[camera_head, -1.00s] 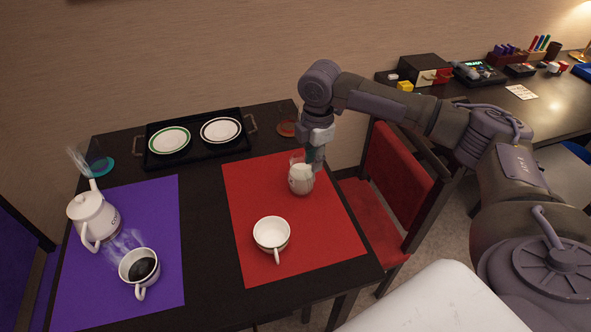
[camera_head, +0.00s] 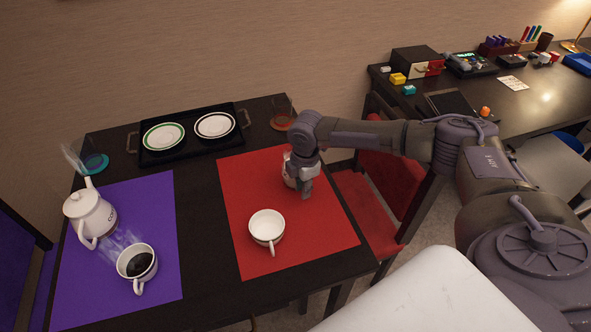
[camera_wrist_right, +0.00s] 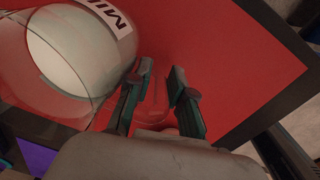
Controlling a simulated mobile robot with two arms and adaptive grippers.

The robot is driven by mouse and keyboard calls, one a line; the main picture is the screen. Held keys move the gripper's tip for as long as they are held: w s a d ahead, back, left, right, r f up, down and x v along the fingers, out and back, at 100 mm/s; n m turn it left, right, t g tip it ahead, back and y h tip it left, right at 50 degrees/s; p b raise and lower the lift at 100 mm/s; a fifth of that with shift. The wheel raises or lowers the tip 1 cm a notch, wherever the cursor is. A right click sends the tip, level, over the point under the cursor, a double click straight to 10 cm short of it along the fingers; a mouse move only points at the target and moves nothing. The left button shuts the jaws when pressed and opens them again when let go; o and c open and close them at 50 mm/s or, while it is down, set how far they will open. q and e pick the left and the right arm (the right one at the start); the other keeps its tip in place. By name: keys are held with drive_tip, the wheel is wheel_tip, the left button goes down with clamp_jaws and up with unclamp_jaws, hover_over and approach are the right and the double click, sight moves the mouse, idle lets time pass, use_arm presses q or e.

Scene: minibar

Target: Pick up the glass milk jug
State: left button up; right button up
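The glass milk jug (camera_head: 289,171) stands on the red mat (camera_head: 240,210), mostly hidden behind my right gripper in the head view. In the right wrist view the jug (camera_wrist_right: 75,52) fills the upper left, with white milk and a label whose visible letters begin "MI". My right gripper (camera_head: 305,190) is low over the mat, right beside the jug. In the wrist view its two fingers (camera_wrist_right: 163,95) are apart. Something faint and transparent shows between them, perhaps the jug's handle; I cannot tell for sure. My left gripper is out of view.
A white cup (camera_head: 266,225) stands on the red mat in front of the jug. A black tray (camera_head: 188,155) with two plates is at the back, beside a glass on an orange coaster (camera_head: 282,122). A red chair (camera_head: 385,190) is at the table's right side.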

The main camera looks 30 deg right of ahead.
clamp_jaws()
drive_tip(key=shift+r, duration=0.3)
idle(0.5)
